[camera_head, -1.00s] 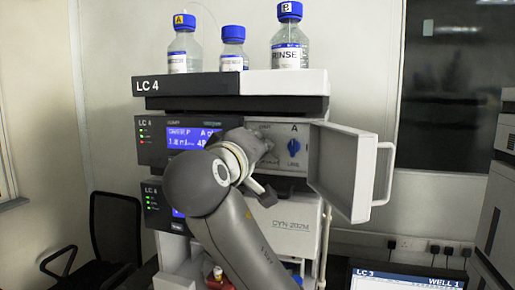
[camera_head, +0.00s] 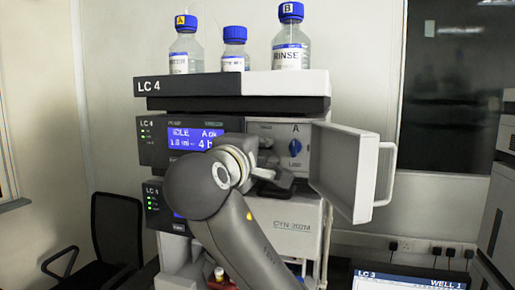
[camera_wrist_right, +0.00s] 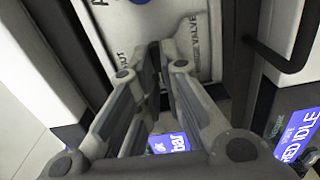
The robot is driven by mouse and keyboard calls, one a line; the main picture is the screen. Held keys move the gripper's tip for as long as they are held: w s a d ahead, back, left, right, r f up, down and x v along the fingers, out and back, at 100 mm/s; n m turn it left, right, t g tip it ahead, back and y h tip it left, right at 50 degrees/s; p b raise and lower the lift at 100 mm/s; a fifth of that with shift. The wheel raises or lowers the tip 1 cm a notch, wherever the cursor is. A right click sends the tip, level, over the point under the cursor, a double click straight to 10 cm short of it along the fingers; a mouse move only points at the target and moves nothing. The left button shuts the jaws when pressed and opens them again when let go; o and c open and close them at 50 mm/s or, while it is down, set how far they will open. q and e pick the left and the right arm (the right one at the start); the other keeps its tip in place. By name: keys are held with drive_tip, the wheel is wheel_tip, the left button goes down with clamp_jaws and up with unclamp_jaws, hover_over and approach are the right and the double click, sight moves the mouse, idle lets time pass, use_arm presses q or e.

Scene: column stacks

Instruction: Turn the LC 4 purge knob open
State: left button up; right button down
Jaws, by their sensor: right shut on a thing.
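The LC 4 stack (camera_head: 180,87) stands in the middle of the head view, with an open panel on its front. A blue knob (camera_head: 295,147) shows on that panel, to the right of my right gripper (camera_head: 270,175). The right gripper is at the panel's left part, its fingers close together. In the right wrist view my gripper (camera_wrist_right: 161,58) points at the white panel (camera_wrist_right: 185,25), printed with "VALVE". The purge knob itself is hidden at the fingertips, so its angle cannot be read. My left gripper is out of view.
The panel's door (camera_head: 343,165) is swung open to the right, its handle sticking out. Bottles A (camera_head: 186,52), B (camera_head: 290,45) and a smaller one (camera_head: 233,52) stand on top. The display (camera_head: 195,138) reads IDLE. A black chair (camera_head: 115,235) stands at left.

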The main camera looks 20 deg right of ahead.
idle(0.3)
drive_tip(key=c, duration=1.6)
unclamp_jaws()
drive_tip(key=shift+a, duration=0.1)
drive_tip(key=v, duration=1.2)
